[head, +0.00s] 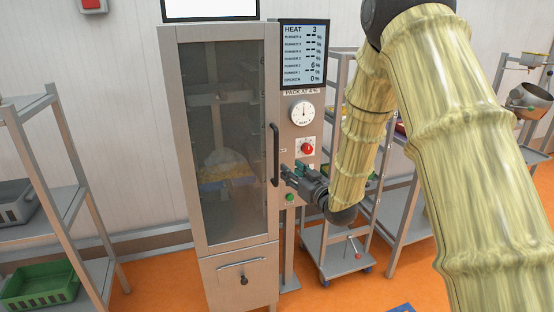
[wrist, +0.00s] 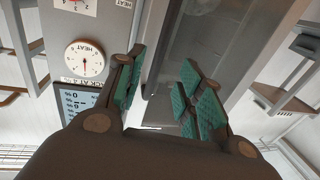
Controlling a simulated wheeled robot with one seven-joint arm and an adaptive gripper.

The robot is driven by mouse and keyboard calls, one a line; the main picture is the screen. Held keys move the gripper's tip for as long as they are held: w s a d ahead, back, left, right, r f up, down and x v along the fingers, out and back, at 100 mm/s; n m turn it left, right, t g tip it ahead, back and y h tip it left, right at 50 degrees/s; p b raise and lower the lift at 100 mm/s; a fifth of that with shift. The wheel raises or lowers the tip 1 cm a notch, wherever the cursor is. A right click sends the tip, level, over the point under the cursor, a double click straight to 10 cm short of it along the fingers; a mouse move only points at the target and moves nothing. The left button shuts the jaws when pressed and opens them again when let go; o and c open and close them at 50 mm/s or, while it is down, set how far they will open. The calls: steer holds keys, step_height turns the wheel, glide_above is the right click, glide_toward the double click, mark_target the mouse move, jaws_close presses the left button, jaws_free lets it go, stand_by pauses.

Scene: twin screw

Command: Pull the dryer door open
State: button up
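The dryer is a tall steel cabinet with a dark glass door (head: 225,130), which looks shut. A dark vertical handle (head: 275,150) is on the door's right side. My gripper (head: 287,171) is at the lower part of the handle, just to its right in the head view. In the wrist view my gripper (wrist: 158,88) has its green-padded fingers spread apart. A dark bar, which looks like the handle (wrist: 164,45), runs between or just beyond the fingers; I cannot tell its exact depth. Neither finger visibly presses on it.
A control panel with a dial gauge (head: 302,113) and red knob (head: 307,148) stands right of the door, close to my gripper. A shelf rack with a green crate (head: 40,284) stands at left. A wheeled trolley (head: 345,255) is at right. Orange floor is clear in front.

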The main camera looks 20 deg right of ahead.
steer(key=p+x, duration=0.2)
steer(key=x, duration=0.8)
steer(key=shift+w+a, duration=0.1)
steer(key=shift+w, duration=0.2)
